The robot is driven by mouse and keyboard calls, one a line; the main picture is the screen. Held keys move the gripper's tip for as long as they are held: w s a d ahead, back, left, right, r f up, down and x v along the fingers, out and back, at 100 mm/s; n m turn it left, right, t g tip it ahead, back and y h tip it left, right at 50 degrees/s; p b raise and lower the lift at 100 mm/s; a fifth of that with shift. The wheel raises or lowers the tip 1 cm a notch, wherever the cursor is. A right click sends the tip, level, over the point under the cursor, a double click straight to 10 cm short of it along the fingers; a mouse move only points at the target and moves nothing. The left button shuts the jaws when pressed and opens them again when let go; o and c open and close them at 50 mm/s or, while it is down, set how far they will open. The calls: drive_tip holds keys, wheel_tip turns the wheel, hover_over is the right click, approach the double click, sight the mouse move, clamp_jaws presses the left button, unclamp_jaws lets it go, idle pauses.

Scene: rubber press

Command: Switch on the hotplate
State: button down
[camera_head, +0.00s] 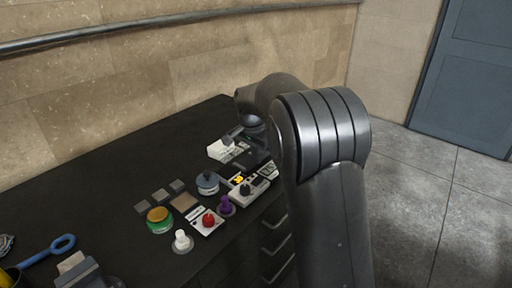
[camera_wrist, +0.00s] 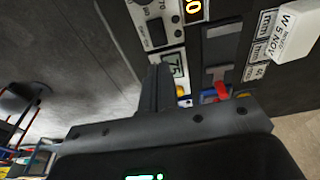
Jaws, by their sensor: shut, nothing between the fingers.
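A white control box (camera_head: 256,188) with a dark knob and a yellow-orange lit patch stands at the right edge of the black bench; it seems to be the hotplate's control. In the wrist view a white panel (camera_wrist: 170,45) shows a dial scale, a dark rocker-like switch (camera_wrist: 157,32) and, beside it, an orange lit display (camera_wrist: 193,10). My gripper (camera_wrist: 157,72) is shut and empty, its fingers pointing toward this panel just below the switch. I cannot tell whether they touch it. In the head view my arm hides part of the gripper.
Red (camera_head: 208,220), purple (camera_head: 226,206) and white (camera_head: 182,241) knobbed items stand near the box. A blue-handled tool (camera_head: 45,252) lies front left. The bench's back left is clear.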

sight(259, 178)
drive_tip(key=f, duration=0.7)
drive_tip(key=shift+w+d+f, duration=0.25)
drive_tip(key=shift+w+d, duration=0.15)
drive_tip(key=shift+w+d+f, duration=0.1)
drive_tip(key=shift+d+f, duration=0.05)
drive_tip(key=shift+f, duration=0.1)
drive_tip(key=shift+a, duration=0.2)
drive_tip(key=shift+s+a+g, duration=0.3)
drive_tip(key=shift+s+a, duration=0.15)
drive_tip(key=shift+s, duration=0.15)
drive_tip(key=shift+r, duration=0.2)
